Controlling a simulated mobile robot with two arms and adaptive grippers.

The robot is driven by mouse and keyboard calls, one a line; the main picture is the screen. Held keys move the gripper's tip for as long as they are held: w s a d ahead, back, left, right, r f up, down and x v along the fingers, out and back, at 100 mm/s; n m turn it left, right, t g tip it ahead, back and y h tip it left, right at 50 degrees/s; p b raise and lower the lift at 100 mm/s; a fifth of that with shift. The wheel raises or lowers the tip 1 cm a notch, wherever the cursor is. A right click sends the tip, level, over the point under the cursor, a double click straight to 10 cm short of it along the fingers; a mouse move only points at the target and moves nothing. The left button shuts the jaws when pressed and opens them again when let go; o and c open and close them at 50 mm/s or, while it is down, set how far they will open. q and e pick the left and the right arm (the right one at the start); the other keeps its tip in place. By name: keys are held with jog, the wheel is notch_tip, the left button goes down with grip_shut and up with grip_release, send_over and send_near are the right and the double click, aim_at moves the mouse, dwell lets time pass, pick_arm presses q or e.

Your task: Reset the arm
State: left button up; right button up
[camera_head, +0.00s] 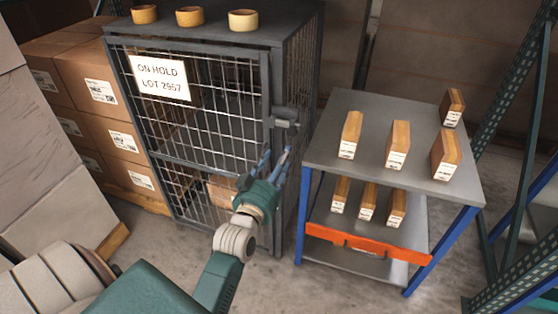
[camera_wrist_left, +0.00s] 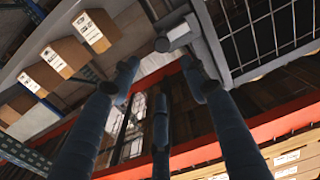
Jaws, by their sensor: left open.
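My left arm (camera_head: 218,278) reaches in from the bottom left in the head view. Its teal and grey gripper (camera_head: 276,158) is raised, fingers pointing up, in front of the right edge of a wire cage (camera_head: 172,158). The gripper is open, with nothing between its fingers. In the left wrist view its dark fingers (camera_wrist_left: 160,80) are spread apart around empty space. The cage's grey latch (camera_head: 285,118) is just above the fingertips in the head view, and it also shows in the left wrist view (camera_wrist_left: 174,38). My right gripper is not in view.
A grey-topped cart (camera_head: 325,155) with labelled boxes on two levels stands right of the cage. Three round rings (camera_head: 243,20) sit on the cage top. An ON HOLD sign (camera_head: 160,78) hangs on its front. Stacked cartons (camera_head: 75,90) stand at left. A green rack (camera_head: 510,80) is at right.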

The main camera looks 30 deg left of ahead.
pick_arm(q)
jog(key=shift+f, duration=0.1)
dwell(0.3)
jog(key=s+d+f+m+g+h, duration=0.1)
jog(key=d+f+g, duration=0.15)
jog(key=f, duration=0.85)
jog(key=s+d+f+g+h, duration=0.15)
jog(key=d+f, duration=0.25)
jog(key=f, duration=0.7)
jog(key=s+d+f+m+g+h, duration=0.15)
jog(key=s+f, duration=0.25)
jog(key=f, duration=0.4)
jog(key=s+d+f+g, duration=0.25)
jog(key=s+f, duration=0.25)
jog(key=f, duration=0.4)
jog(key=s+d+f+m+g, duration=0.25)
jog(key=s+f+g, duration=0.25)
jog(key=s+f, duration=1.2)
jog(key=s+a+f+g, duration=0.1)
jog(key=s+f, duration=0.1)
jog(key=s, duration=0.8)
jog(key=s+a+f+g, duration=0.1)
jog(key=s+f+g, duration=0.1)
jog(key=s, duration=0.8)
jog(key=shift+s+g, duration=0.3)
jog(key=shift+s, duration=0.05)
jog(key=shift+f, duration=0.1)
jog(key=shift+c, duration=0.3)
